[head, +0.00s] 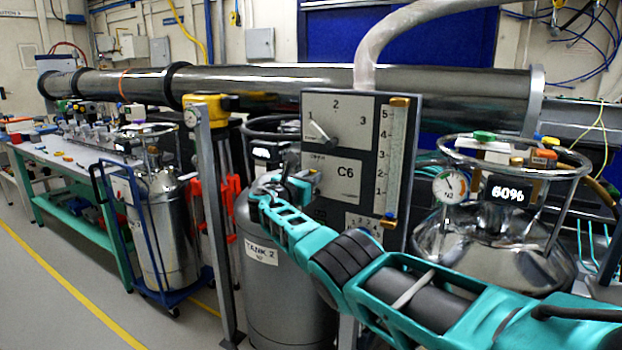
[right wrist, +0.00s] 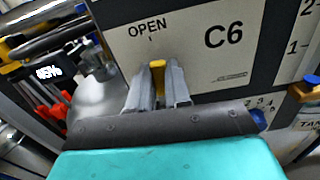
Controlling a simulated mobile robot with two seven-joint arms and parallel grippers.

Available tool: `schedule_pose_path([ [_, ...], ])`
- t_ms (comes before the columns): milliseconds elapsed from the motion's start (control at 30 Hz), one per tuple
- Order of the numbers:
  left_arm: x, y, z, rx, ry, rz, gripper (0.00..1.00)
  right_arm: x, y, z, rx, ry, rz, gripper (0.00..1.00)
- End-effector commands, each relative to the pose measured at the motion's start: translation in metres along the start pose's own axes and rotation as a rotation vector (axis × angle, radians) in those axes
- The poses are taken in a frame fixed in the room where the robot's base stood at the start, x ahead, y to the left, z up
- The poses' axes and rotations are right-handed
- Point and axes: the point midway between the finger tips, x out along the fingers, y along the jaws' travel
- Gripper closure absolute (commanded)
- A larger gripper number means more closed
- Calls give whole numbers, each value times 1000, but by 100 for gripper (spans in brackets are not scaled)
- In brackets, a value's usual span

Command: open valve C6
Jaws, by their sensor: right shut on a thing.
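The valve panel (head: 395,140) is a dark board with pale plates, and the plate marked C6 (head: 343,180) is at its lower left. In the right wrist view the C6 plate (right wrist: 205,45) carries the word OPEN with a small tick below it. The yellow valve handle (right wrist: 157,68) shows just below that tick, slightly to its right. Its lower part is hidden by my fingers. My right gripper (right wrist: 160,88) is shut on this handle, one finger on each side. In the head view the right gripper (head: 302,182) reaches the left part of the C6 plate. My left gripper is not in view.
Above C6 is a selector lever (head: 318,132) with positions 1, 2 and 3. A scale (head: 388,150) is on the panel's right. The tank labelled TANK 2 (head: 262,252) stands below; a steel tank (head: 490,240) showing 60% stands right.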

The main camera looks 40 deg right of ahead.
Motion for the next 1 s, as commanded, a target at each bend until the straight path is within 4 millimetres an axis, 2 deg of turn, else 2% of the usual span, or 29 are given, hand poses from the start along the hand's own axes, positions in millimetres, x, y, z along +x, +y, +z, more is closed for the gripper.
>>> schedule_pose_path([
  [567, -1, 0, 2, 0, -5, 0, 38, 0, 0, -1, -37, 2, 0, 100],
  [600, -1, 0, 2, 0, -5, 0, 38, 0, 0, -1, -36, 2, 0, 81],
  [867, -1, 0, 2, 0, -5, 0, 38, 0, 1, -1, -35, 2, 0, 56],
  [1000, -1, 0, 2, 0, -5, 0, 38, 0, 1, 0, -35, 1, 1, 56],
])
